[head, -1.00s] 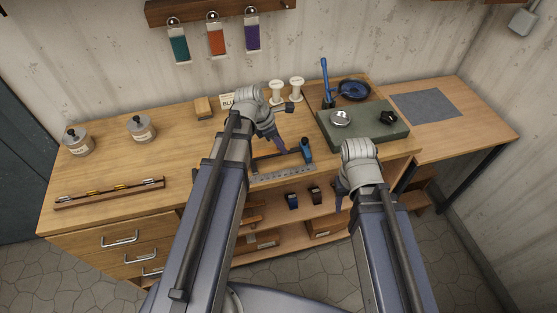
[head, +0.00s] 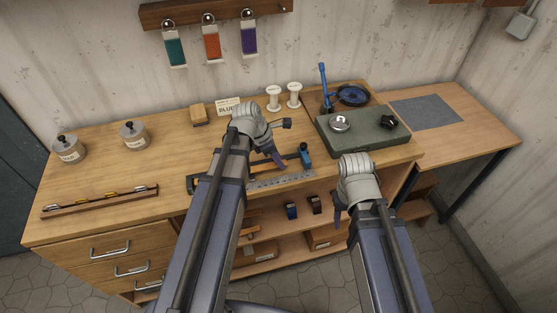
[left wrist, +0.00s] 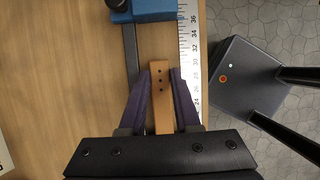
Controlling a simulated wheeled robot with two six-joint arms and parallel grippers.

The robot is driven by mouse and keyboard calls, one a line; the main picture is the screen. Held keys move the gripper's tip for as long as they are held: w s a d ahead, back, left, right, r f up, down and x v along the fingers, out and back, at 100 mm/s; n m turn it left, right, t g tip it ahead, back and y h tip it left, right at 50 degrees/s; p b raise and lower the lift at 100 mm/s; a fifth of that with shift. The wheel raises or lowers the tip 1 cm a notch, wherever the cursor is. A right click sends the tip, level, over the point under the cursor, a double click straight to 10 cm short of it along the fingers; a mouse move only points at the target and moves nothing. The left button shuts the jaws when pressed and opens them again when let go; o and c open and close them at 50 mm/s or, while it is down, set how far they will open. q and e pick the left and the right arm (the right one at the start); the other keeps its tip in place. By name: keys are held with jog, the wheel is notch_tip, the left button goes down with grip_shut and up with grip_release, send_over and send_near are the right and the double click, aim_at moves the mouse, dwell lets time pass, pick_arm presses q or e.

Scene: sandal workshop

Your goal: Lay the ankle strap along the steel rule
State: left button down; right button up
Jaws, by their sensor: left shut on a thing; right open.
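The tan ankle strap (left wrist: 161,95), with a row of small holes, is between the purple fingers of my left gripper (left wrist: 162,74) in the left wrist view. That gripper is shut on it. The strap runs roughly parallel to the steel rule (left wrist: 190,60), with a gap of wood between them. In the head view the rule (head: 285,181) lies along the bench's front edge, and my left gripper (head: 279,163) is just behind it. The strap's rear end is hidden by the gripper. My right gripper (head: 338,207) is open and empty, in front of the bench.
A blue clamp-like block (left wrist: 145,10) on a dark bar stands beside the rule; it also shows in the head view (head: 305,156). A green slab (head: 365,137) with a metal dish lies to the right. White spools (head: 274,97) stand behind.

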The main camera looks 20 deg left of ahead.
pick_arm(q)
jog(key=shift+f+b, duration=0.4)
jog(key=shift+f, duration=0.1)
jog(key=c, duration=0.6)
grip_release()
jog(key=shift+r, duration=0.15)
jog(key=shift+r+p, duration=0.5)
jog(key=shift+p, duration=0.15)
jog(key=p+v, duration=1.1)
jog(key=v, duration=0.1)
jog(key=s+d+m+y, duration=0.1)
jog(key=s+d+m, duration=0.3)
jog(key=m, duration=0.5)
jog(key=s+d+f+m+g+y, duration=0.1)
jog(key=s+d+m, duration=0.3)
jog(key=m, duration=0.5)
jog(key=s+d+m+g+y, duration=0.1)
jog(key=s+d+m+y, duration=0.2)
jog(key=d+m, duration=0.4)
jog(key=shift+s+d+f+m, duration=0.2)
jog(key=shift+s+m, duration=0.25)
jog(key=shift+m, duration=0.35)
jog(key=shift+s+d+f+m, duration=0.1)
jog(key=shift+s+f+m, duration=0.1)
jog(key=shift+s+m, duration=0.45)
jog(key=shift+w, duration=0.2)
